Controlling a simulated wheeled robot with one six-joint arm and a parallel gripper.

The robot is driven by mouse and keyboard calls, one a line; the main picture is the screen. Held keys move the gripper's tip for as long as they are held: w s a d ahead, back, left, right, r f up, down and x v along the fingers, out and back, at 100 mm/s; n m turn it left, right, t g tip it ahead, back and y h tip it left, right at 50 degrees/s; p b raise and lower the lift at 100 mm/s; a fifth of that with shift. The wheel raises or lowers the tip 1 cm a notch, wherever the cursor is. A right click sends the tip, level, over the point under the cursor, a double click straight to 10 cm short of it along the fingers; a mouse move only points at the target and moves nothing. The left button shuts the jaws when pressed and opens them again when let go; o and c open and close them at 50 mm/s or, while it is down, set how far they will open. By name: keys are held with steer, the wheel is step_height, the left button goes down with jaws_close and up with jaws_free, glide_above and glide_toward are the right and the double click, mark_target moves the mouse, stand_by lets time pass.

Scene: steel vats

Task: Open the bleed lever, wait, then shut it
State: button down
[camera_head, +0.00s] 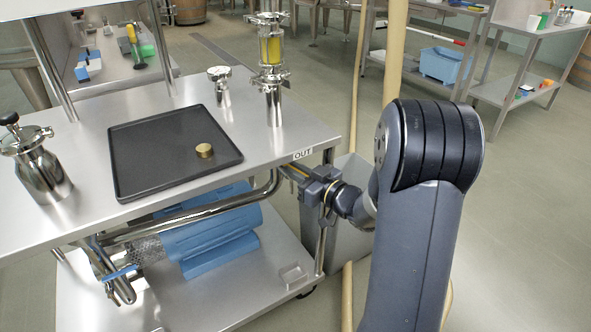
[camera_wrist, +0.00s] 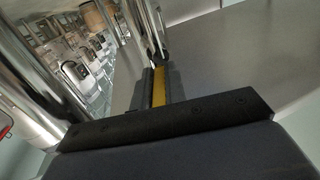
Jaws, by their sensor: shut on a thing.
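My gripper (camera_head: 294,173) is under the right front edge of the steel cart top, just below the "OUT" label (camera_head: 303,154). Its jaws are shut on a narrow yellow lever (camera_wrist: 158,88), which shows between the two fingers in the wrist view. Most of the lever is hidden by the fingers, so its angle to the pipe cannot be told. A curved steel pipe (camera_head: 268,188) runs under the cart top beside my gripper. Another lever, blue (camera_head: 122,271), sits on the pipework at the lower left, away from my gripper.
The cart top holds a black tray (camera_head: 150,182) with a brass cap (camera_head: 204,150), a steel vessel (camera_head: 42,175) and a sight glass with yellow contents (camera_head: 271,47). A blue pump (camera_head: 212,235) is below. A grey bin (camera_head: 345,205) stands behind my gripper. Open floor lies right.

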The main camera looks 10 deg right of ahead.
steer(key=c, duration=1.4)
jaws_free()
steer(key=shift+c, duration=0.2)
steer(key=p+v, duration=0.2)
steer(key=v, duration=0.8)
steer(key=shift+s+d, duration=0.2)
steer(key=shift+s, duration=0.15)
steer(key=shift+c, duration=0.4)
